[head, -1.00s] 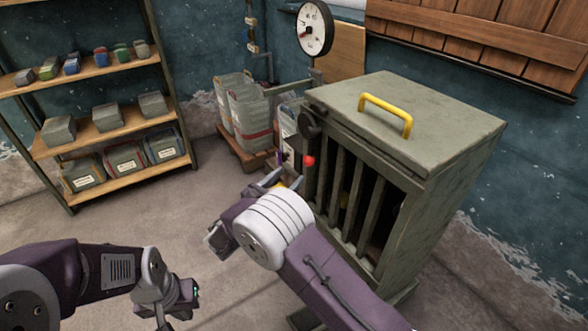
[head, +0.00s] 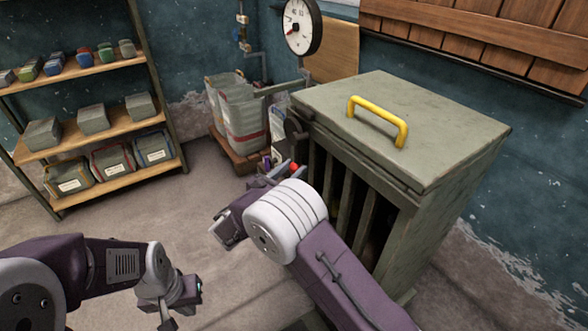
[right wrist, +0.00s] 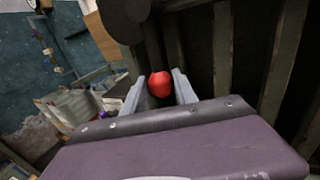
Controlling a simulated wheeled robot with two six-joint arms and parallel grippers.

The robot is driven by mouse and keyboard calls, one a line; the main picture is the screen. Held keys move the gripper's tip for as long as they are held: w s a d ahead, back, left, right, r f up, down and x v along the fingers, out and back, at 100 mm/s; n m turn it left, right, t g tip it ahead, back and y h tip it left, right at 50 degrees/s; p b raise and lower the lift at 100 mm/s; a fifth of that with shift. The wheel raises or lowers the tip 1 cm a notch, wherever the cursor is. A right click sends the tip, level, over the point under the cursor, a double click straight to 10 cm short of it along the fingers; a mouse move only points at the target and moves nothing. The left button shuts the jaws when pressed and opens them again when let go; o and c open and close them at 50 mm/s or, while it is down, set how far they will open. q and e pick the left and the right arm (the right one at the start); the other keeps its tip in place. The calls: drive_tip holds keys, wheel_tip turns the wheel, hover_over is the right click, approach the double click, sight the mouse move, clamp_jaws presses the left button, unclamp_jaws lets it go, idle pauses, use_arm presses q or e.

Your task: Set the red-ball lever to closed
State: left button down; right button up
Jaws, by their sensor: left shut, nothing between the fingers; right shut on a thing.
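The ball hangs below a dark round pivot (right wrist: 124,14); the lever's bar is hard to make out against the dark slats. In the head view my right gripper (head: 280,172) is partly hidden behind its own wrist. My left gripper (head: 167,322) is shut and empty low at the left, apart from the cabinet.
A yellow handle (head: 378,120) stands on the cabinet top. Pale sacks (head: 240,115) on a wooden pallet and a round gauge (head: 301,27) are behind it. A shelf rack with boxes (head: 93,120) stands at the left.

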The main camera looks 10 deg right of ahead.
clamp_jaws()
drive_tip(key=shift+f, duration=0.1)
idle(1.0)
